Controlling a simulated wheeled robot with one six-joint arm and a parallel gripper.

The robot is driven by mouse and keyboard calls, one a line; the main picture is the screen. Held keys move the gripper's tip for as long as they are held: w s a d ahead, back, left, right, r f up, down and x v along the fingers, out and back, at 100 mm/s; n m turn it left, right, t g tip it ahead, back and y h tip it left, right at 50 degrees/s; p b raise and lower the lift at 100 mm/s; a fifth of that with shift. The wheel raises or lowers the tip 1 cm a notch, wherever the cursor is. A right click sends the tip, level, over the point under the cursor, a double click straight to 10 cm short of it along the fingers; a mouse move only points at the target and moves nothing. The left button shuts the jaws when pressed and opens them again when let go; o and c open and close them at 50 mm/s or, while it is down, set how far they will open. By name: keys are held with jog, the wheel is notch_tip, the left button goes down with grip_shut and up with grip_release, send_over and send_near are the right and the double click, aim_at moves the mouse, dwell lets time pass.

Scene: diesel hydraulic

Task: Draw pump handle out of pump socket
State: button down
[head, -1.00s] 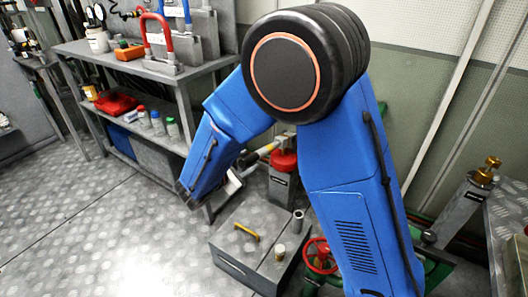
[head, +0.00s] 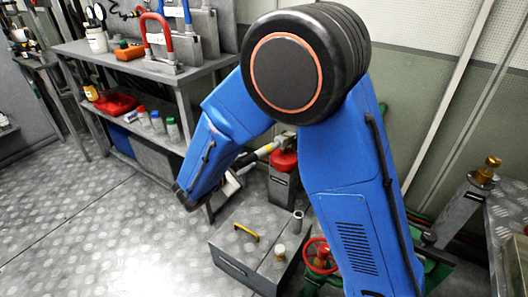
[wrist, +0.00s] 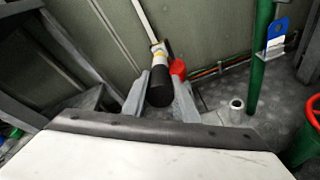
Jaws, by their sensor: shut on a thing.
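The pump handle (head: 264,150) is a slim bar with a white and yellow section, beside the red top of the pump (head: 284,160) in the head view. In the wrist view the black grip of the handle (wrist: 160,88) lies between the two grey fingers of my gripper (wrist: 160,100), which is shut on it. The pump body (head: 283,187) is a grey box. The red top also shows in the wrist view (wrist: 178,69). I cannot tell whether the bar's far end is still inside the pump socket. My forearm hides the gripper fingers in the head view.
A loaded shelf (head: 190,82) is at the left. A red handwheel (head: 319,256) and green pipe (wrist: 260,55) are to the right. Floor at left is clear.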

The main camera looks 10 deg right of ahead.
jog(key=v, duration=0.9)
jog(key=shift+s, duration=0.15)
dwell(3.2)
